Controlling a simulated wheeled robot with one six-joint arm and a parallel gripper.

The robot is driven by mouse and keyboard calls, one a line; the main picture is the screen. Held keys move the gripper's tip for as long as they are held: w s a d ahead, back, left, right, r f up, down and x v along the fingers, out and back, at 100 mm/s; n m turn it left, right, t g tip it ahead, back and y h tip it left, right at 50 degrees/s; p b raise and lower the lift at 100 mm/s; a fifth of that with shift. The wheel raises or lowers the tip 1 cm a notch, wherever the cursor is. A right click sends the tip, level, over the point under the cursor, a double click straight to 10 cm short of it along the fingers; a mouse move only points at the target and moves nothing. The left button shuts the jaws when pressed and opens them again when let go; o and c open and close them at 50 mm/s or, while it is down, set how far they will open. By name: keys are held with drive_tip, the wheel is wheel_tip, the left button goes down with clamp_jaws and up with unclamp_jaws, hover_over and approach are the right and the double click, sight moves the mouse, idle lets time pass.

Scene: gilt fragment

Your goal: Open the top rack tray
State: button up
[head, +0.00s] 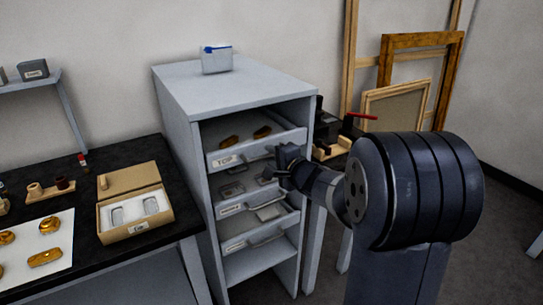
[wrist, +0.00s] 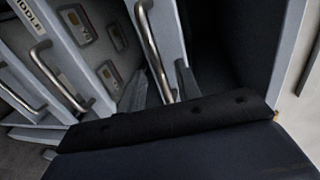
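The grey rack (head: 172,100) stands in the middle of the head view. Its top tray (head: 229,159), labelled TOP, holds two gold-brown fragments (head: 245,135). How far the tray stands out of the rack is hard to tell. My gripper (head: 279,160) is at the right part of the top tray's front, by its handle, which it partly hides. In the wrist view the bar handle (wrist: 152,48) runs down between my two gripper fingers (wrist: 161,90). The fingers look apart, and contact with the handle is unclear.
Below are the middle tray (head: 229,210), its handle (wrist: 52,76) left in the wrist view, and a lower tray (head: 236,244). A small box (head: 216,61) sits on the rack. A black bench (head: 95,233) with an open carton (head: 137,230) adjoins left. Wooden frames (head: 385,60) lean behind right.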

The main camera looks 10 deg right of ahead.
drive_tip(key=shift+w+a+f, duration=0.15)
drive_tip(key=shift+w+a, duration=0.05)
drive_tip(key=shift+w, duration=0.3)
drive_tip(key=shift+c, duration=0.4)
clamp_jaws()
